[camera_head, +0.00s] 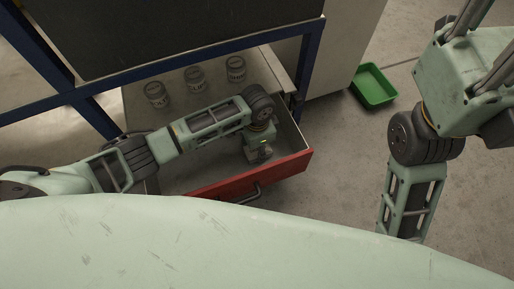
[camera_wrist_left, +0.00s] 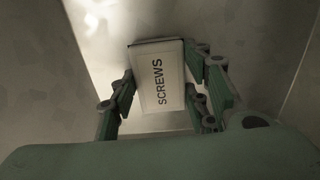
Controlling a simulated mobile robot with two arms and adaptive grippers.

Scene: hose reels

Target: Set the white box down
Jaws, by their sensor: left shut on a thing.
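The white box (camera_wrist_left: 160,80), with "SCREWS" printed on its face, is in the left wrist view between the green and grey fingers of my left gripper. The left gripper (camera_head: 260,154) is shut on it. In the head view this gripper points down inside an open drawer (camera_head: 225,185) with a red front, near its right end. The box cannot be made out in the head view, and I cannot tell whether it touches the drawer floor. My right arm runs down at the right of the head view; its gripper is out of view.
A blue frame (camera_head: 310,62) rises close behind the drawer. A green tray (camera_head: 373,87) lies on the floor to the right. The drawer floor left of the gripper looks partly clear under my arm.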

